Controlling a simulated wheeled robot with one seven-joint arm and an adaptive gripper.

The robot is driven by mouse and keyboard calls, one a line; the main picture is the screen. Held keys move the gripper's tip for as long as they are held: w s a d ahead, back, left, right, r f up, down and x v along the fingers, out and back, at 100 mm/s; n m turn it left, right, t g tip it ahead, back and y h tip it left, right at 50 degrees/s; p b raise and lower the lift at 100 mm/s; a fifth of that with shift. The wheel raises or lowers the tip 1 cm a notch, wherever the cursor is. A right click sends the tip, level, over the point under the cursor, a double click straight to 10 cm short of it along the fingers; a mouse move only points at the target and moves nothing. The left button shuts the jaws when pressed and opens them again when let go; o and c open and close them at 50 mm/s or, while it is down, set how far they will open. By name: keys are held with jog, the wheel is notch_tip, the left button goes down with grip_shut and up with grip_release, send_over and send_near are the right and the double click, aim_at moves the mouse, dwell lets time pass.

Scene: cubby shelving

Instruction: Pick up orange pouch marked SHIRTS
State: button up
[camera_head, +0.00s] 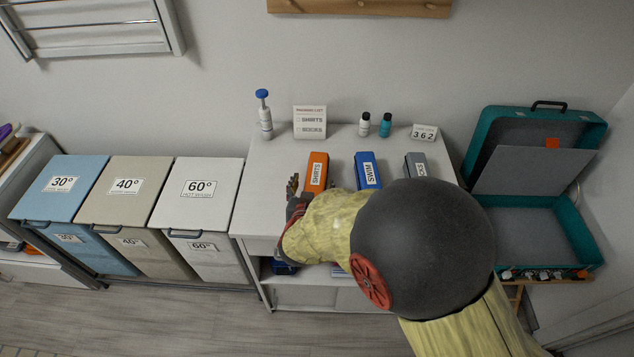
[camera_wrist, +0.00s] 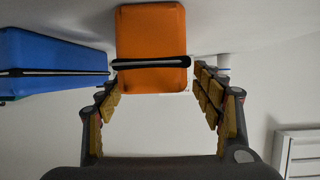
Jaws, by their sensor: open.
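The orange pouch marked SHIRTS (camera_head: 317,168) lies on the white cabinet top, left of the blue pouch marked SWIM (camera_head: 367,170). My gripper (camera_head: 297,190) is beside the orange pouch's near left end in the head view, partly hidden by my arm. In the wrist view, my gripper (camera_wrist: 155,88) is open, with its padded fingers spread wide. The orange pouch (camera_wrist: 152,35) shows between and beyond the fingertips, with a dark zip band across its near end. No contact with it is visible. The blue pouch (camera_wrist: 50,65) is left of the fingers there.
A grey pouch (camera_head: 416,165) lies right of the blue one. A blue-capped bottle (camera_head: 265,115), packing list sign (camera_head: 310,122), two small bottles and a 362 card (camera_head: 424,133) stand behind. Laundry bins (camera_head: 190,195) are left; an open teal case (camera_head: 535,220) is right.

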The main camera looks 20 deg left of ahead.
aim_at(316, 177)
jog(key=x, duration=0.1)
jog(key=b+x, duration=0.1)
jog(key=x, duration=0.1)
jog(key=shift+w+d+f+b, duration=0.25)
jog(key=shift+w+d+b, duration=0.05)
jog(key=shift+w, duration=0.1)
jog(key=shift+w+a, duration=0.15)
jog(key=shift+w, duration=0.2)
jog(key=shift+c, duration=0.9)
jog(key=c, duration=1.1)
jog(key=shift+r, duration=0.1)
jog(key=shift+c, duration=0.7)
